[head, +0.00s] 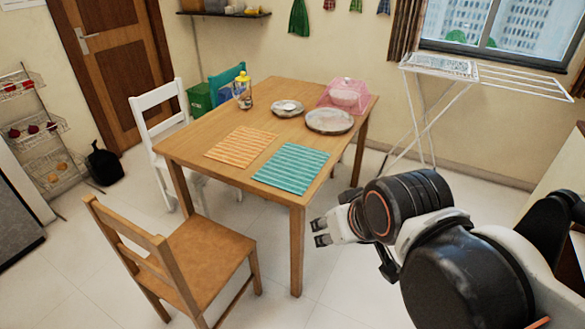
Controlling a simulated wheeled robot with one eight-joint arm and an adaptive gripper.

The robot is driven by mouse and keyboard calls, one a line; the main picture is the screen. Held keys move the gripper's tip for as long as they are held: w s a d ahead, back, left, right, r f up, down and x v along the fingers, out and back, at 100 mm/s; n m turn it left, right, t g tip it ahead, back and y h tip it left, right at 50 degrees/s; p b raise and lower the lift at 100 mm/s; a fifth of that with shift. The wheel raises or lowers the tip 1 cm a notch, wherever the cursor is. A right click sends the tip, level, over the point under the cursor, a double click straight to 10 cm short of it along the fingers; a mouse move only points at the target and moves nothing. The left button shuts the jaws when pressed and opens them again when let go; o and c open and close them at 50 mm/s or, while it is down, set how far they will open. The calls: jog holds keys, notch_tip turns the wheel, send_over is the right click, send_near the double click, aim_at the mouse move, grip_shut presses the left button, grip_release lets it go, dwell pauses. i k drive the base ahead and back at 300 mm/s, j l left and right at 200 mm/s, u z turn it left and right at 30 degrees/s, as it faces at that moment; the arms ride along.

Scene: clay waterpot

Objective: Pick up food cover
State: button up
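A pink, see-through food cover (341,86) stands at the far right corner of the wooden table (215,135), with a pale bowl-like shape showing through it.
A small dish (287,108), a yellow-topped jar (243,93), an orange mat (240,146) and a teal mat (291,168) are on the table. A wooden chair (200,255) stands in front, a white chair (158,118) at left, a drying rack (440,68) at right.

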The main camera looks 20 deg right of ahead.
aim_at(346, 83)
jog(key=i+l, duration=0.35)
jog(key=l, duration=0.25)
jog(key=i+l, duration=0.35)
jog(key=l, duration=0.2)
jog(key=i+l+z, duration=0.1)
jog(key=i+l, duration=0.25)
jog(key=l, duration=0.25)
jog(key=i+l, duration=0.35)
jog(key=l, duration=0.2)
jog(key=i+l+z, duration=0.1)
jog(key=i+l, duration=0.3)
jog(key=l, duration=0.15)
jog(key=i+l, duration=0.35)
jog(key=l, duration=0.15)
